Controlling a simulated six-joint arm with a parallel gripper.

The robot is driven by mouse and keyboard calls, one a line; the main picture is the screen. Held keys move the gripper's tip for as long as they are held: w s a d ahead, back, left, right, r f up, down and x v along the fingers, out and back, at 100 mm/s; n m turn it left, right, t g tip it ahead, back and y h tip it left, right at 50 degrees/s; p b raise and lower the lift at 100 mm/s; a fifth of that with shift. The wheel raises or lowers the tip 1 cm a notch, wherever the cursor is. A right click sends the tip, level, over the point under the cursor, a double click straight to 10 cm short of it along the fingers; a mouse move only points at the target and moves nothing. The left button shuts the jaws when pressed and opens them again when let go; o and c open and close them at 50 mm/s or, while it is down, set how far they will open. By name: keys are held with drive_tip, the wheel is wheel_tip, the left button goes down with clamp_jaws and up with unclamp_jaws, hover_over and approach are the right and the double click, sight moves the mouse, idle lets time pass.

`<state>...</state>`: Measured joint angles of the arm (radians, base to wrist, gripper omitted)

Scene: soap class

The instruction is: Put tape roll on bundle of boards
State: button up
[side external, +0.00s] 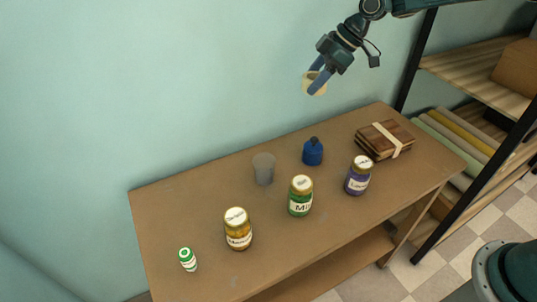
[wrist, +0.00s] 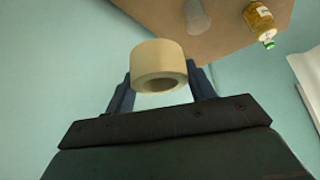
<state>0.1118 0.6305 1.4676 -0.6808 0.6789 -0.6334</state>
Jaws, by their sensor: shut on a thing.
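The tape roll (side external: 315,83) is cream coloured and held in the air, high above the back of the table. My gripper (side external: 318,80) is shut on it. In the wrist view the roll (wrist: 158,62) sits between the two dark blue fingers of my gripper (wrist: 160,82), with its hole partly showing. The bundle of boards (side external: 384,140) is a brown stack with a pale band around it. It lies at the right end of the table, below and to the right of my gripper. The bundle does not show in the wrist view.
On the brown table (side external: 200,215) stand a grey cup (side external: 264,168), a blue bottle (side external: 312,152), a purple jar (side external: 358,176), a green jar (side external: 300,196), an amber jar (side external: 238,230) and a small green-lidded bottle (side external: 187,259). A shelf rack (side external: 480,62) stands at right.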

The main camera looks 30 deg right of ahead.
drive_tip(key=s+d+r+m, duration=0.1)
drive_tip(key=s+d+m, duration=0.15)
drive_tip(key=d, duration=1.15)
drive_tip(key=r+t+h, duration=0.1)
drive_tip(key=r+t, duration=0.1)
hover_over(379, 132)
drive_tip(key=s+d, duration=0.2)
drive_tip(key=shift+w+a+f+m, duration=0.2)
drive_tip(key=shift+f+m, duration=0.1)
drive_tip(key=shift+m, duration=0.05)
drive_tip(key=shift+f+g, duration=0.1)
drive_tip(key=shift+g, duration=0.2)
wheel_tip(379, 132, down, 20)
drive_tip(key=shift+r, duration=0.1)
drive_tip(key=o, duration=1)
